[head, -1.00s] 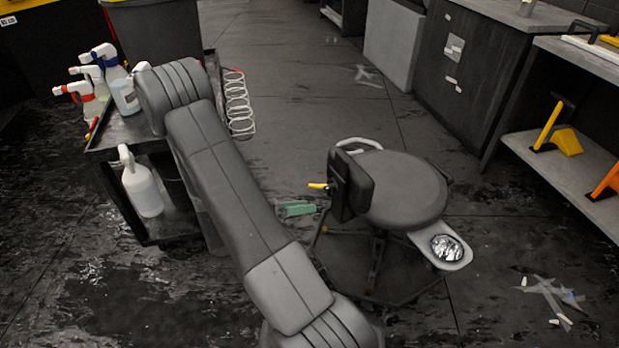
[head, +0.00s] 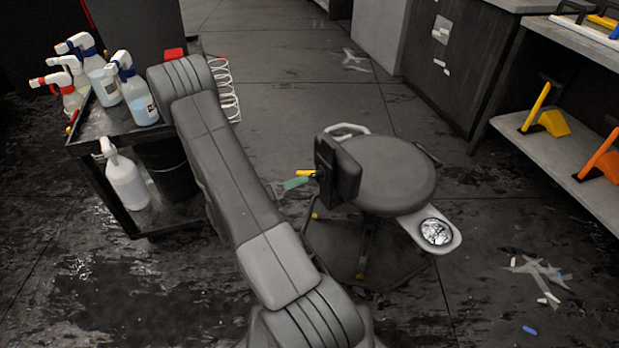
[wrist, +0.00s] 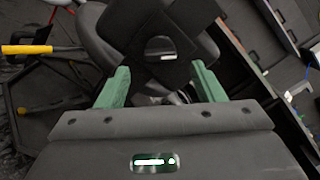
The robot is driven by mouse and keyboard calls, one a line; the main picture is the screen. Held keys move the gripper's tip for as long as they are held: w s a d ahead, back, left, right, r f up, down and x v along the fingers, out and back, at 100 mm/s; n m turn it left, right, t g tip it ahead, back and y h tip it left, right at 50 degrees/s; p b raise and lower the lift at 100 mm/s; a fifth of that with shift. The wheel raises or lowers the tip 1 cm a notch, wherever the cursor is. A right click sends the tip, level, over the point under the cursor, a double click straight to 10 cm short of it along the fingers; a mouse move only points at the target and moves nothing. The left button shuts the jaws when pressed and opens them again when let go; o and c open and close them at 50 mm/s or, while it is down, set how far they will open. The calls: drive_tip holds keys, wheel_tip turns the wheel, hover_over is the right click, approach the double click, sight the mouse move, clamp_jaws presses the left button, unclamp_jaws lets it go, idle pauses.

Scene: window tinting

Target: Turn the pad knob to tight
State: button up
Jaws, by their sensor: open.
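A work stool (head: 385,172) with a round grey seat stands right of my arm. A black pad (head: 338,170) stands upright at its left side, with a yellow lever (head: 306,173) sticking out to the left. In the wrist view a dark plate, probably this pad (wrist: 138,58), carries a round dark part, probably the knob (wrist: 158,46), with a small white mark low on it. My gripper (wrist: 160,68) is open, its green fingers on either side below the round part, with nothing seen held. A green finger (head: 295,183) shows just left of the pad; contact cannot be told.
A black cart (head: 112,185) with several spray bottles stands left of my arm. A shelf (head: 560,150) with yellow and orange tools stands at right. The stool's front-right arm holds a metal dish (head: 436,232).

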sight(313, 175)
drive_tip(key=shift+b+x, duration=0.35)
drive_tip(key=shift+x, duration=2.25)
drive_tip(key=c, duration=1)
drive_tip(key=shift+m, duration=0.9)
drive_tip(key=o, duration=1)
drive_tip(key=shift+s+a, duration=0.1)
drive_tip(key=p+v, duration=0.1)
drive_tip(key=v, duration=1.2)
drive_tip(key=shift+a+p, duration=0.3)
drive_tip(key=shift+p, duration=0.05)
